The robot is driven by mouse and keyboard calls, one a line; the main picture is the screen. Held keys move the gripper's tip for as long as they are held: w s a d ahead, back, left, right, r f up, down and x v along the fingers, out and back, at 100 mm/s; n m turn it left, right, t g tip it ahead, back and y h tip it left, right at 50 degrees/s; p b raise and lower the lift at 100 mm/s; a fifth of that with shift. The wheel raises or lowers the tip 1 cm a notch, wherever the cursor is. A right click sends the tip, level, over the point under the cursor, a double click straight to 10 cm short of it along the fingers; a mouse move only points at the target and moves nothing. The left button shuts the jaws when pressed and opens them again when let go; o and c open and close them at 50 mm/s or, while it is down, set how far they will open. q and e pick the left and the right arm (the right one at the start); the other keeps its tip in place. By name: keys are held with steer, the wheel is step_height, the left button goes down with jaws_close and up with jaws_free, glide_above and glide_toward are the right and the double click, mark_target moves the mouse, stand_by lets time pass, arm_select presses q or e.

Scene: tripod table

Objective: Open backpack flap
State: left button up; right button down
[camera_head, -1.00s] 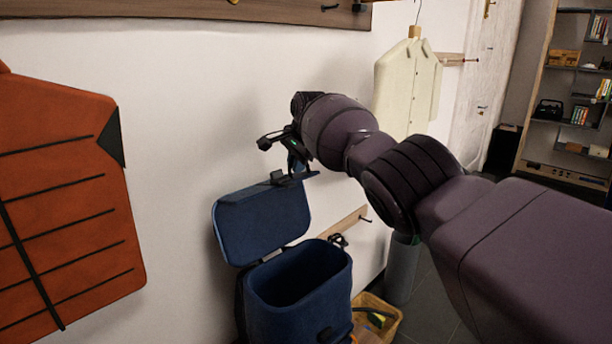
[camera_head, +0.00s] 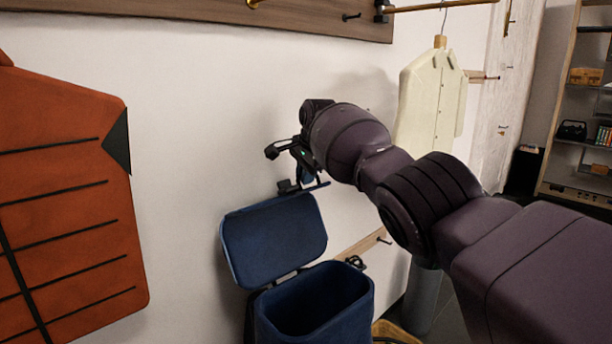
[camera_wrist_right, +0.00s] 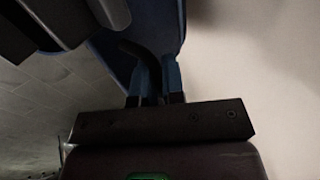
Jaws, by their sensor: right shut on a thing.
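The blue backpack (camera_head: 358,318) is by the white wall at the bottom middle of the head view, with its dark inside showing. Its blue flap (camera_head: 274,240) is raised and tilted back toward the wall, clear of the opening. My right gripper (camera_head: 293,184) is at the flap's upper edge, shut on a dark tab there. In the right wrist view the blue fingertips (camera_wrist_right: 155,75) close around a dark curved piece (camera_wrist_right: 142,52) beside the blue flap (camera_wrist_right: 170,28). The exact contact is in shadow. My left gripper is not in view.
An orange jacket (camera_head: 65,220) hangs at left and a cream coat (camera_head: 430,100) hangs behind my right arm. A wall rail with hooks (camera_head: 350,245) runs behind the backpack. A basket (camera_head: 395,333) is at its right. Shelves (camera_head: 580,120) stand far right.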

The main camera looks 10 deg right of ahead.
steer(key=c, duration=1.2)
jaws_free()
steer(key=shift+f, duration=0.1)
steer(key=shift+s+r, duration=0.15)
steer(key=shift+r, duration=0.4)
steer(key=p+v, duration=0.4)
steer(key=v, duration=0.6)
steer(key=shift+p, duration=0.3)
steer(key=shift+f, duration=0.1)
